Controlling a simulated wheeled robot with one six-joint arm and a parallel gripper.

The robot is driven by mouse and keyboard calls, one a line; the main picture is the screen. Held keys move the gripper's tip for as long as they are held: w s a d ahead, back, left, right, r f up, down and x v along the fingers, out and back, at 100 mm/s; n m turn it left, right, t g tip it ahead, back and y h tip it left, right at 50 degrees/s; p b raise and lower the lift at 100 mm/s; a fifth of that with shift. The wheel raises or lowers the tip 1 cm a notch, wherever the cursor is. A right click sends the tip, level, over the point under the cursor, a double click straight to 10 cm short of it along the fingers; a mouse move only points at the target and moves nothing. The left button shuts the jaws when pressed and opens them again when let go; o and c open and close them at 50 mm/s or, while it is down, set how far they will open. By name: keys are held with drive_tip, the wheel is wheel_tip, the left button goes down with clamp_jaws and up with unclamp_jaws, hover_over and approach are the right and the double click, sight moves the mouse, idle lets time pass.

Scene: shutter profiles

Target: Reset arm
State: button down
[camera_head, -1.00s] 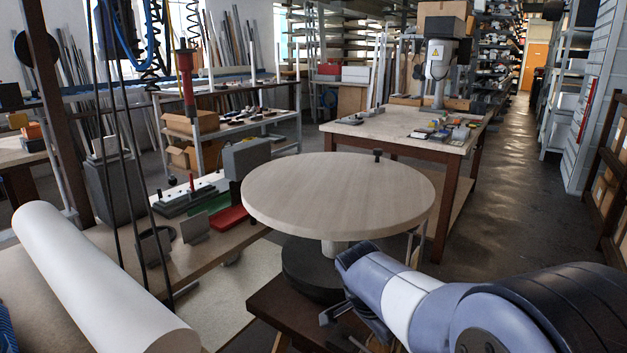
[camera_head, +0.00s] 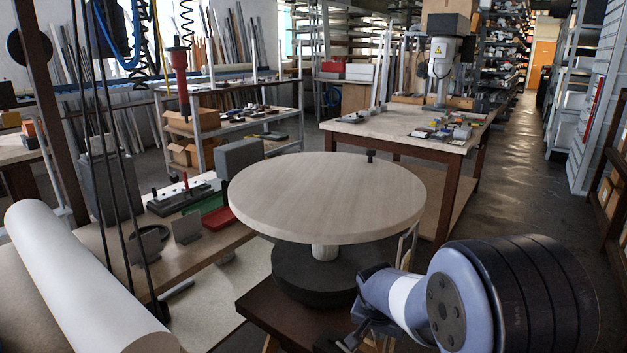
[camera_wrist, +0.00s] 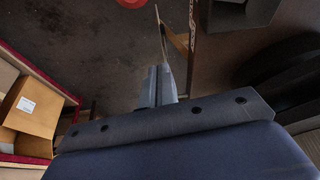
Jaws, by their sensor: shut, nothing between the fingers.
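My arm fills the lower right of the head view, with its large rounded joint facing the camera. My gripper (camera_head: 352,338) is low in front of the round table, partly cut off by the frame's bottom edge. In the wrist view my gripper (camera_wrist: 160,84) points away from the camera, its fingers together with nothing between them. The round wooden tabletop (camera_head: 327,195) stands beyond the arm on a dark round base (camera_head: 315,272).
A white roll (camera_head: 85,285) lies on the bench at the left. A worktable (camera_head: 385,128) with a grey machine (camera_head: 440,62) stands behind. The aisle floor (camera_head: 515,170) at the right is clear. Cardboard boxes (camera_wrist: 30,112) show at the left of the wrist view.

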drive_tip(key=shift+w+n+p, duration=0.5)
drive_tip(key=shift+w+n, duration=0.15)
drive_tip(key=shift+n, duration=0.05)
drive_tip(key=shift+s+f, duration=0.1)
drive_tip(key=shift+s, duration=0.05)
